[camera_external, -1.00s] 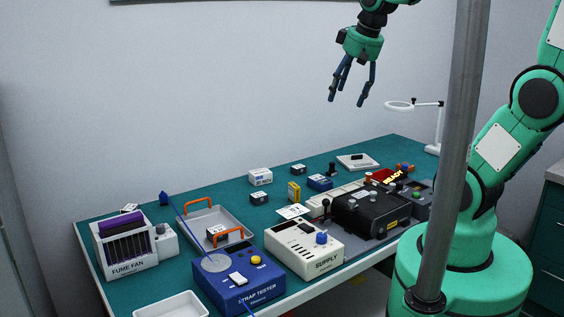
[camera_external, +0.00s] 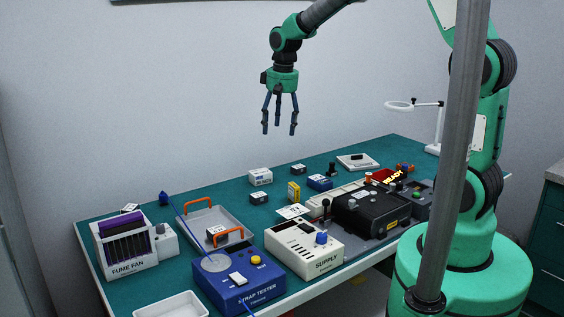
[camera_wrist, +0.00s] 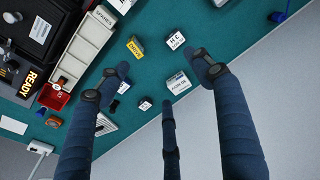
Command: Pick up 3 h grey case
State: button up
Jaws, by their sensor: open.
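Small cases with white labels stand on the green bench. A dark grey case (camera_external: 259,197) stands mid-bench and shows in the wrist view (camera_wrist: 175,41) with a label I cannot read fully. Another dark case (camera_external: 298,169) is farther back, small in the wrist view (camera_wrist: 145,104). A pale case (camera_external: 260,176) stands at the back edge. I cannot tell which is the 3 h grey case. My gripper (camera_external: 280,130) is open and empty, high above the back of the bench, its fingers pointing down.
A yellow box (camera_external: 294,191) and blue box (camera_external: 319,183) stand near the cases. The orange-handled tray (camera_external: 190,222) is left. The supply unit (camera_external: 303,248), strap tester (camera_external: 237,287) and black unit (camera_external: 371,211) fill the front.

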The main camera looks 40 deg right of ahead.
jog(key=g, duration=0.1)
send_over(259, 195)
notch_tip(259, 195, down, 14)
jog(key=shift+w+a+r, duration=0.15)
jog(key=shift+w, duration=0.05)
jog(key=shift+f+b, duration=0.6)
jog(key=shift+f, duration=3.65)
jog(key=shift+f, duration=0.1)
jog(key=shift+d+f+b, duration=0.2)
jog(key=shift+f+b, duration=0.4)
jog(key=shift+f, duration=1.95)
jog(key=c, duration=1.3)
